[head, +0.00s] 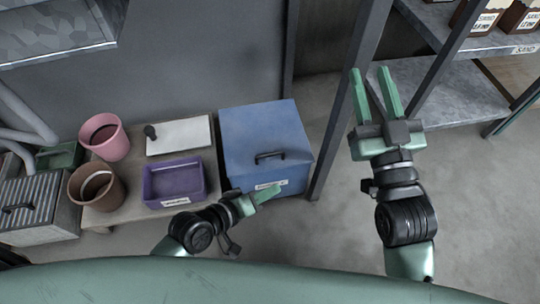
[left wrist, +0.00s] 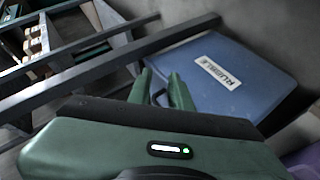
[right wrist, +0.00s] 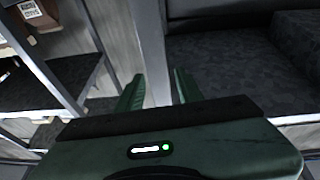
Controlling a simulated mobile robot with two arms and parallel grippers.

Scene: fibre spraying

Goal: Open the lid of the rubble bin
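The blue rubble bin (head: 262,128) stands right of the low bench in the head view, its lid down. A dark handle (head: 270,156) sits near the lid's front edge. My left gripper (head: 268,194) is low in front of the bin, just below the handle, partly covering the bin's label. In the left wrist view the blue bin (left wrist: 240,90) shows a RUBBLE label, and a dark curved handle is partly visible between the open left fingers (left wrist: 162,88). Contact cannot be told. My right gripper (head: 375,95) is open and empty, well right of the bin.
A purple tray (head: 150,199), a white board (head: 178,136), a pink pot (head: 104,137) and a brown pot (head: 96,187) are left of the bin. A metal shelf (head: 440,90) with a dark post stands at the right. Bare floor lies between the bin and my right arm.

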